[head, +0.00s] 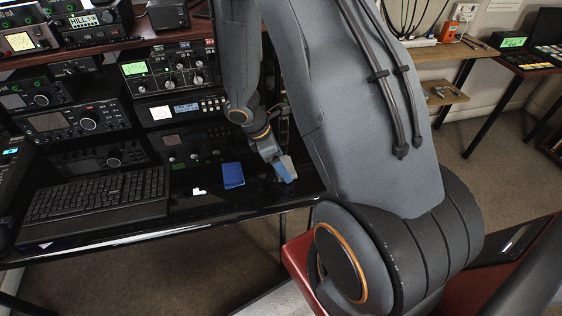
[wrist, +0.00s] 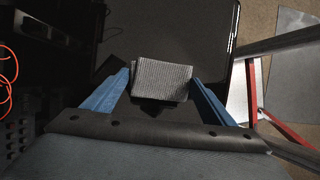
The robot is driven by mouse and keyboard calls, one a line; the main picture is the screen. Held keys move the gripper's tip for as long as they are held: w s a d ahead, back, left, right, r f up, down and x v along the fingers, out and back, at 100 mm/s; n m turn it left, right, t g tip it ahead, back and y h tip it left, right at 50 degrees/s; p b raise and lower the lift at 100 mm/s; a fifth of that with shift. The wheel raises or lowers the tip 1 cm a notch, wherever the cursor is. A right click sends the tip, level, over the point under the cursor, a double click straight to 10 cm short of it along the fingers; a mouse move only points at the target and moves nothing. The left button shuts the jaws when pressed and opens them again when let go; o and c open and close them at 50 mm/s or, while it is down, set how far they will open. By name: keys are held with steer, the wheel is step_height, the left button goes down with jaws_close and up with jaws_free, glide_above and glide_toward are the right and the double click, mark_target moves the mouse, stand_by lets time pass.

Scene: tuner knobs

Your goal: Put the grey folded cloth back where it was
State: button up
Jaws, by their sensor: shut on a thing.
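The grey folded cloth (wrist: 162,78) is a small ribbed pad between the two blue fingers of my gripper (wrist: 160,85) in the wrist view. My gripper is shut on it, one finger at each side. In the head view my gripper (head: 282,171) is low over the right end of the black glossy desk (head: 205,208), with the grey cloth (head: 289,164) at its fingers. I cannot tell whether the cloth touches the desk top.
A blue folded cloth or pad (head: 232,175) lies just left of my gripper. A small white piece (head: 199,191) and a black keyboard (head: 97,196) are farther left. Stacked radios (head: 172,70) stand behind. The desk's right edge is close to my gripper.

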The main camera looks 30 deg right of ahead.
steer(key=shift+f, duration=0.1)
steer(key=o, duration=1.1)
steer(key=b+v, duration=0.1)
steer(key=v, duration=1.1)
steer(key=s+a+r+m+t+y, duration=0.1)
steer(key=s+a+r+m+y, duration=0.1)
steer(key=m, duration=0.5)
steer(key=s+a+r+m+t+y, duration=0.1)
steer(key=s+a+r+m+y, duration=0.1)
steer(key=s+a+r+m, duration=0.3)
steer(key=s+m, duration=0.2)
steer(key=shift+a+m, duration=0.4)
